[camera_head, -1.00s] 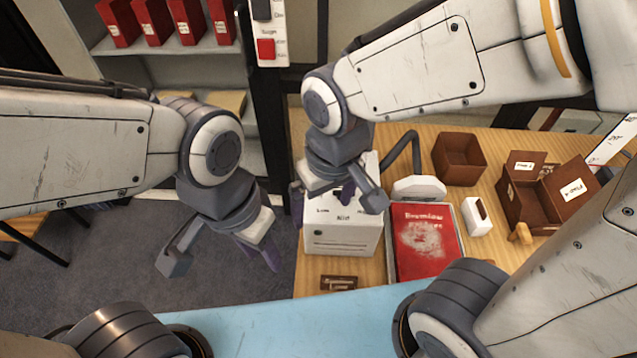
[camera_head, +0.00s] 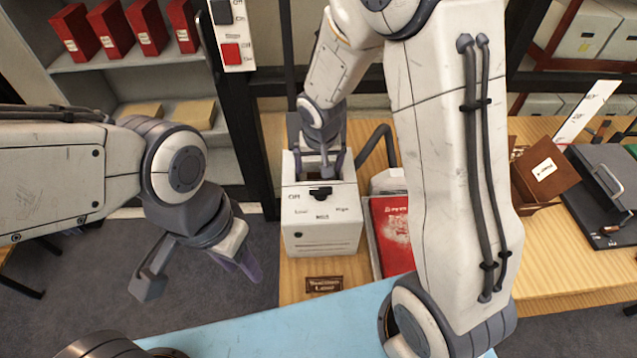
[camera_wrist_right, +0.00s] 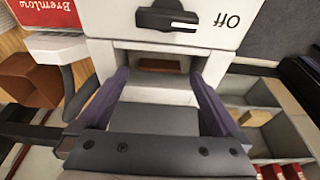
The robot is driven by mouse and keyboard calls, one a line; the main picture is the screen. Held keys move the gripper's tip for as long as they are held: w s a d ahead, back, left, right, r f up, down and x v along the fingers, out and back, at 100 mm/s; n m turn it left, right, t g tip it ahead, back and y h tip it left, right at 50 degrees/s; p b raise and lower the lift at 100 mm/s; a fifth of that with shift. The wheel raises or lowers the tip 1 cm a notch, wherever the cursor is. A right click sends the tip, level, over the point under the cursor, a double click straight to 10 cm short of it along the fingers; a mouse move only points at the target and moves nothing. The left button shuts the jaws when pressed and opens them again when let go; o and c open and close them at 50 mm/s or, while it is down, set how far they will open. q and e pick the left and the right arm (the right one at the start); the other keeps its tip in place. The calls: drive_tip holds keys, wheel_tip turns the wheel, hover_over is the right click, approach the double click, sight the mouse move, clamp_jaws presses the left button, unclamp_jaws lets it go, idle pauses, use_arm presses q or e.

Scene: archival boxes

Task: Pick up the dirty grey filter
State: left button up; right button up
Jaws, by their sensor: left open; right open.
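A white box-shaped machine (camera_head: 320,225) with a black knob and "Off" lettering stands on the wooden table; it also shows in the right wrist view (camera_wrist_right: 210,30). My right gripper (camera_head: 319,170) is open, pointing down at the machine's top behind the knob panel. In the right wrist view, its purple-grey fingers (camera_wrist_right: 160,78) straddle a white-framed opening with a dark, brownish inside. I cannot make out the dirty grey filter for certain in either view. My left gripper (camera_head: 200,274) is open and empty, over the floor left of the table.
A red book (camera_head: 391,235) lies in a tray right of the machine, partly hidden by my right arm. A brown nameplate (camera_head: 324,284) lies in front. A brown box (camera_head: 543,175) and a black case (camera_head: 600,190) are further right. Shelves with red binders (camera_head: 146,27) stand behind left.

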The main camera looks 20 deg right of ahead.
sight(319, 180)
drive_tip(key=shift+x, duration=1.5)
clamp_jaws()
drive_tip(key=shift+r, duration=0.1)
